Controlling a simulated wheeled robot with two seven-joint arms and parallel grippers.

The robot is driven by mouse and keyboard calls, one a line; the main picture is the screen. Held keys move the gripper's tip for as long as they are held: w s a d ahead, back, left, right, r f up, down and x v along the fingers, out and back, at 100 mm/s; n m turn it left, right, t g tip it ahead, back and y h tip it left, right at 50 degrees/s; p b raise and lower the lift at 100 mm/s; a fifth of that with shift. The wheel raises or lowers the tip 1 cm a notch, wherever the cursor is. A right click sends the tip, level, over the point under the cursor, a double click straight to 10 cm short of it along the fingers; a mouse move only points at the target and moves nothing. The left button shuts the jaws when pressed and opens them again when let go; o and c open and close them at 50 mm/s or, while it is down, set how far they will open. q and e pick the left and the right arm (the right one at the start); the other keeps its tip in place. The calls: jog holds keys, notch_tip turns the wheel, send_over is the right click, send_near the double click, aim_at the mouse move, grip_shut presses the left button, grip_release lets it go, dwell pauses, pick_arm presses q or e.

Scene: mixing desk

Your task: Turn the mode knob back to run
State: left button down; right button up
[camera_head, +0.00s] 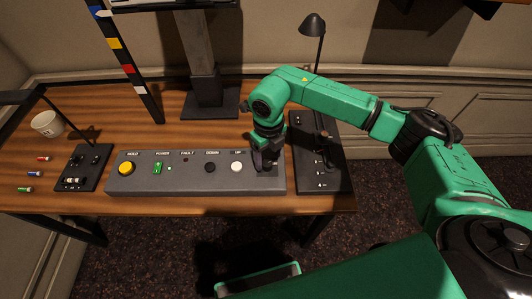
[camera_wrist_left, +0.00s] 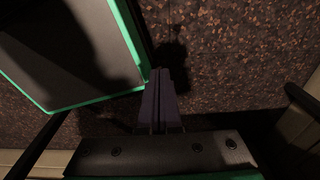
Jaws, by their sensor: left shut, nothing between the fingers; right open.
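The grey control panel (camera_head: 195,183) lies along the front of the desk. It carries a yellow HOLD button (camera_head: 126,168), a green POWER switch (camera_head: 157,168), a black DOWN button (camera_head: 210,167) and a white UP button (camera_head: 237,167). My right gripper (camera_head: 266,168) points down over the panel's right end, just right of the white button. It hides what is under it, and I cannot make out the mode knob or its setting. My left gripper (camera_wrist_left: 162,75) shows in the left wrist view, shut and empty above the dark floor.
A black panel with sliders (camera_head: 320,178) stands right of the control panel. A small black box (camera_head: 83,168) is on the left, beside several small coloured plugs (camera_head: 30,174) and a white cup (camera_head: 47,124). A monitor stand (camera_head: 207,95) and a lamp (camera_head: 312,28) rise behind.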

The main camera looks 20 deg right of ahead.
aim_at(267, 165)
jog(key=m+p, duration=0.1)
jog(key=m, duration=0.1)
jog(key=m+p, duration=0.1)
jog(key=m, duration=0.1)
jog(key=m+p, duration=0.1)
jog(key=m, duration=0.1)
jog(key=shift+w+a+r+m, duration=0.15)
jog(key=shift+w+r+m, duration=0.05)
jog(key=shift+r+m, duration=0.1)
notch_tip(267, 165, down, 3)
jog(key=shift+s+r+m+b, duration=0.1)
jog(key=shift+r+m+b, duration=0.1)
jog(key=shift+m+b, duration=0.55)
jog(key=shift+f+n+b, duration=0.25)
jog(key=shift+f+b, duration=0.2)
jog(key=shift+b, duration=0.05)
pick_arm(q)
jog(key=shift+w+a+r, duration=0.2)
jog(key=shift+w+r, duration=0.65)
jog(key=shift+s, duration=0.1)
pick_arm(e)
jog(key=shift+r, duration=0.1)
